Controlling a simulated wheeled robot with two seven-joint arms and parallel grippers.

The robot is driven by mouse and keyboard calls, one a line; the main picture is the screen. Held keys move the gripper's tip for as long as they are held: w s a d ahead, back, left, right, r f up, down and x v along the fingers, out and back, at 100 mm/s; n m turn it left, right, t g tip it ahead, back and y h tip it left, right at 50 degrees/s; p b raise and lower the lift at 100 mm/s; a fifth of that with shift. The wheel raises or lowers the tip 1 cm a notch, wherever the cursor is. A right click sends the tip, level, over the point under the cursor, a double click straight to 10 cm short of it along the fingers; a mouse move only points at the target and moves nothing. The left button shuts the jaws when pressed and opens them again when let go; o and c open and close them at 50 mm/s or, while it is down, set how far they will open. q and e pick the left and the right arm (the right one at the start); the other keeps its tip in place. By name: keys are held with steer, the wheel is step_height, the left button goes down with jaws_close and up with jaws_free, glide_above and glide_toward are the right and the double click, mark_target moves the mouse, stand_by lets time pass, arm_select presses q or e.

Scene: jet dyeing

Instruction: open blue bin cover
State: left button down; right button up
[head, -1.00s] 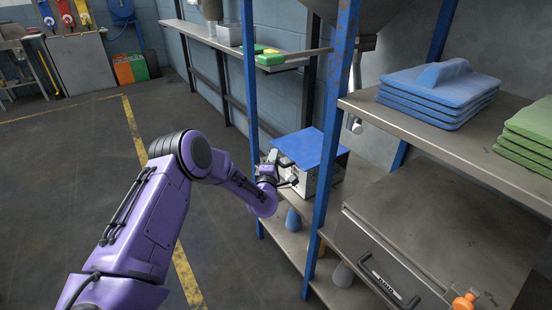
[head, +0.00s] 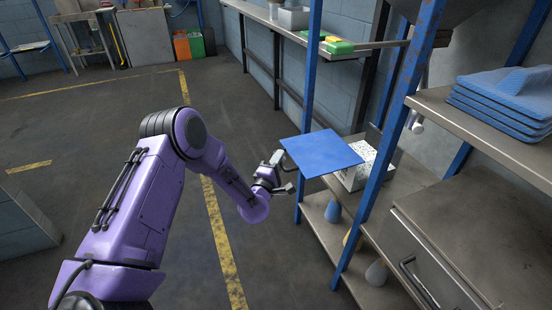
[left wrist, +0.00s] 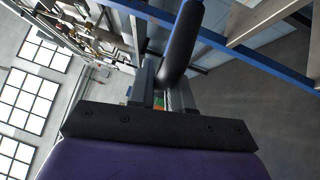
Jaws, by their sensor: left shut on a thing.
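The blue bin cover (head: 322,153) is a flat blue panel beside and partly over the bin. The bin (head: 352,178) is a metal box on the shelf, and its pale speckled inside shows at the right of the cover. My left gripper (head: 283,172) is at the cover's left edge, shut on its dark handle. In the left wrist view the black handle (left wrist: 181,42) rises from between the fingers of my left gripper (left wrist: 160,88). The cover hides the bin's left part. My right gripper is out of view.
A blue shelf post (head: 385,165) stands close to the right of the bin. Blue stacked lids (head: 500,100) lie on the right shelf. A green-and-yellow item (head: 337,45) lies on the wall shelf. The floor left of my arm is clear.

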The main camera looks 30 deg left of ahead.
arm_select(q)
steer(key=c, duration=1.1)
jaws_free()
steer(key=shift+c, duration=0.2)
steer(key=v, duration=1)
steer(key=shift+s+b, duration=0.25)
steer(key=shift+b, duration=0.05)
steer(key=shift+d, duration=0.15)
